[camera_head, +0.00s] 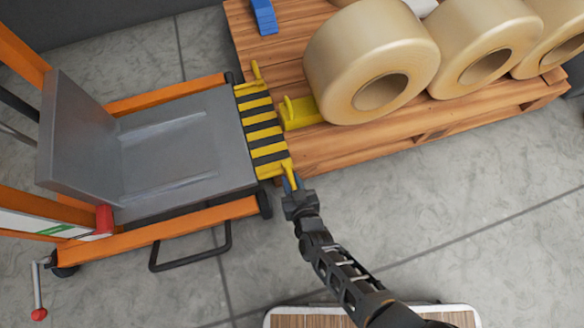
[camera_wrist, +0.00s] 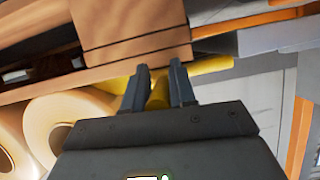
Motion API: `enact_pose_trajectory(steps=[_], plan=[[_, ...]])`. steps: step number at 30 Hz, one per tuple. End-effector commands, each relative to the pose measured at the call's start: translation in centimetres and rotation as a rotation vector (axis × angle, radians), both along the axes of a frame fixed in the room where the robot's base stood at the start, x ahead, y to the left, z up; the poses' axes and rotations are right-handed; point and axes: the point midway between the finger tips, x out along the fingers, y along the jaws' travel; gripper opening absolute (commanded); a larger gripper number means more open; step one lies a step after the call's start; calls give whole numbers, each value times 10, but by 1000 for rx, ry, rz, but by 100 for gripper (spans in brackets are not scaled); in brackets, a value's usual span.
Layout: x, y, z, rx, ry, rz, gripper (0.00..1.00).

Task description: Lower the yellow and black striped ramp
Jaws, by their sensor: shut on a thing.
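The yellow and black striped ramp (camera_head: 262,131) lies at the right end of the grey lift platform, its far edge beside the wooden pallet. It has a yellow handle at its upper corner and a yellow handle (camera_head: 289,172) at its lower corner. My gripper (camera_head: 292,183) is at the lower handle. In the wrist view my gripper (camera_wrist: 160,84) has its two fingers around a yellow bar (camera_wrist: 158,95), which seems to be this handle. The fingers hide part of the bar.
The orange lift trolley with a grey platform (camera_head: 190,150) stands left. A wooden pallet (camera_head: 300,160) bears large tan rolls (camera_head: 350,55), a yellow block (camera_head: 300,112) and a blue object (camera_head: 264,16). The grey floor in front of the pallet is clear.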

Motion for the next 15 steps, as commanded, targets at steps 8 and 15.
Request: enact_pose_trajectory(steps=[8, 15], plan=[[-2, 8, 1, -2, -1, 20, 32], [-1, 5, 1, -2, -1, 14, 46]])
